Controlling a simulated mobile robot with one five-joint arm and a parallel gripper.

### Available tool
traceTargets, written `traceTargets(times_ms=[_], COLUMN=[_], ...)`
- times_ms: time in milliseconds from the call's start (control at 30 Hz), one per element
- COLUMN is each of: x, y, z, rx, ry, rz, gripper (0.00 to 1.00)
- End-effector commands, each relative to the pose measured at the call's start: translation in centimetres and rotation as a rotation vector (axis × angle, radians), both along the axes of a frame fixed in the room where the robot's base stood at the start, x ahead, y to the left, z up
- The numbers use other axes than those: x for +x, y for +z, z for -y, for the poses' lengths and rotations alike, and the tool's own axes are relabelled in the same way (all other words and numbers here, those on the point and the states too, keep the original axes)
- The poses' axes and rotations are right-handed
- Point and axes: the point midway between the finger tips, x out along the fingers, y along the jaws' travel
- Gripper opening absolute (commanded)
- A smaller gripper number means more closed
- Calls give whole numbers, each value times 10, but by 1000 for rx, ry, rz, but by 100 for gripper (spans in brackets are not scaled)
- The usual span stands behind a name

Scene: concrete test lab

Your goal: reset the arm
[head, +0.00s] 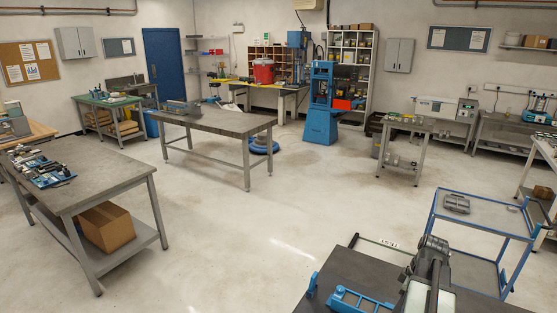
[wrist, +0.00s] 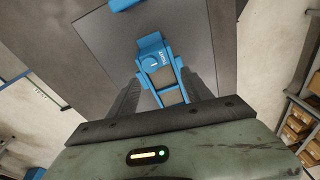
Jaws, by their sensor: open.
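My arm (head: 432,262) shows at the lower right of the head view, low over my own dark top with its blue parts. Its grey-green and dark parts are cut off by the bottom edge. In the wrist view my gripper (wrist: 161,88) is open, with its two dark fingers apart. Nothing is held between them. Behind the gap lie blue parts that look like my own, over a dark flat surface. The fingertips cannot be made out clearly in the head view.
A blue-framed cart (head: 480,228) with a grey item (head: 456,203) stands close by at the right. A grey workbench (head: 95,172) with tools and a cardboard box (head: 106,227) is at the left. Another bench (head: 215,121) stands mid-room. The concrete floor (head: 270,225) between is clear.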

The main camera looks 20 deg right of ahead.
Motion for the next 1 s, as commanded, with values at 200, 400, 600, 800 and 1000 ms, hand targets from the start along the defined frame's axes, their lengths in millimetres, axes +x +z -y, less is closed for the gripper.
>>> traceTargets(times_ms=[200, 400, 600, 800, 1000], x=[103, 139, 147, 140, 128], y=[-1, -2, -1, -50, -98], z=[-167, -289, -382, -411, -411], rx=[-25, -46, -55, -63, -71], ry=[-199, -364, -485, -539, -536], rz=[-60, -70, -62, -78, -109], gripper=[58, 58, 58, 58, 58])
